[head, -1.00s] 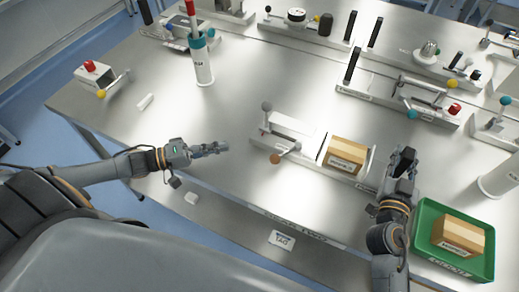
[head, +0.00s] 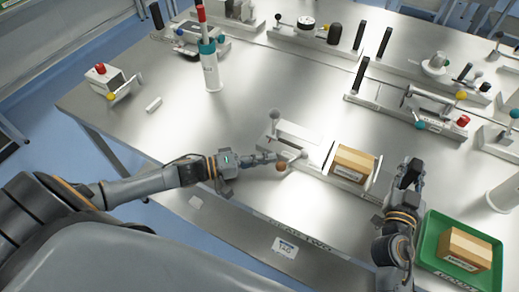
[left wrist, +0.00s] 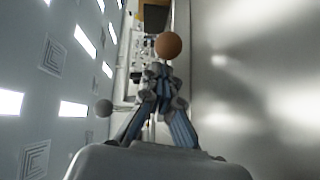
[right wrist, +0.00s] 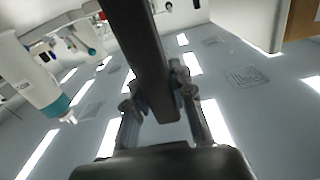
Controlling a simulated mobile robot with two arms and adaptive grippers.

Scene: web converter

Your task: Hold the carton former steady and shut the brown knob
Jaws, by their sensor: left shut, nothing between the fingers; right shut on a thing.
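The carton former (head: 318,168) is a low metal fixture at the middle of the table, with a cardboard carton (head: 353,163) on it. Its brown knob (head: 281,167) sits on a short lever at its front left. My left gripper (head: 279,158) is shut and empty, its fingertips right by the brown knob; in the left wrist view the knob (left wrist: 168,45) shows just past the fingertips. Whether they touch is unclear. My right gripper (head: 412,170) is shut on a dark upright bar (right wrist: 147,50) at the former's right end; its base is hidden.
A green tray (head: 427,250) with another carton (head: 466,248) is at the right, close to my right arm. A grey ball (head: 275,114) stands at the former's back left. A white cylinder with a teal top (head: 211,70) and other fixtures stand farther back. The table's left part is mostly clear.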

